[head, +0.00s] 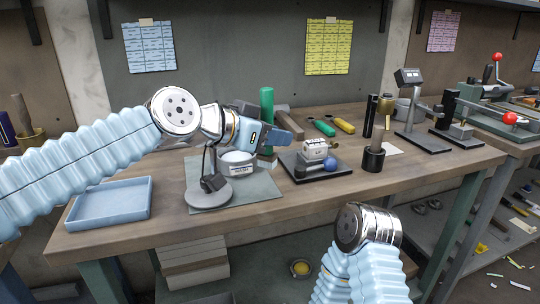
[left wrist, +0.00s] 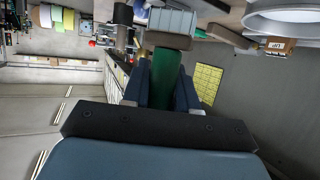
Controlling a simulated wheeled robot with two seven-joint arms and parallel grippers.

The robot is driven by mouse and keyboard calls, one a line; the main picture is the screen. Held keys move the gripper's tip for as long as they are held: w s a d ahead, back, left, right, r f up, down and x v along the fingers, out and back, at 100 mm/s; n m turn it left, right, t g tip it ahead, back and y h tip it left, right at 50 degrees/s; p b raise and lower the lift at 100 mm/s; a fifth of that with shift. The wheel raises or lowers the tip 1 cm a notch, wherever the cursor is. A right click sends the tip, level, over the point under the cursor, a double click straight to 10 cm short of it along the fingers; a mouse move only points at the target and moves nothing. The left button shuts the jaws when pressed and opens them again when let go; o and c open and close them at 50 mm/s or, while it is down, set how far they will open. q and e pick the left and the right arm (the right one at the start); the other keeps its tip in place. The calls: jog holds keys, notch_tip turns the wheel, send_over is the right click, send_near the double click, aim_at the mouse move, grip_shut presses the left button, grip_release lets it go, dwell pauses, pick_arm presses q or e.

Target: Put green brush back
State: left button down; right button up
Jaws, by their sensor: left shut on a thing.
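The green brush (head: 266,105) stands upright in my left gripper (head: 272,132), above the back of the workbench (head: 330,190). In the left wrist view its green handle (left wrist: 165,70) is between the two dark fingers of my gripper (left wrist: 163,92), which is shut on it. At the handle's far end are a brown part and a ribbed grey block, which look like the brush head.
A labelled round tin (head: 238,168) and a grey round-based stand (head: 208,200) are below my left gripper. A blue tray (head: 108,204) lies at the left. A green roll (head: 324,128) and a yellow roll (head: 345,126) lie behind a small device (head: 315,150). The front middle of the bench is clear.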

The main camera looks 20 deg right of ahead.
pick_arm(q)
jog(key=shift+w+d+f, duration=0.15)
jog(key=shift+w+f, duration=0.65)
jog(key=shift+f, duration=0.2)
jog(key=shift+w+f, duration=0.15)
jog(key=shift+f, duration=1.55)
jog(key=shift+b, duration=0.3)
jog(key=shift+f, duration=0.2)
jog(key=c, duration=0.9)
grip_release()
jog(key=shift+r, duration=0.15)
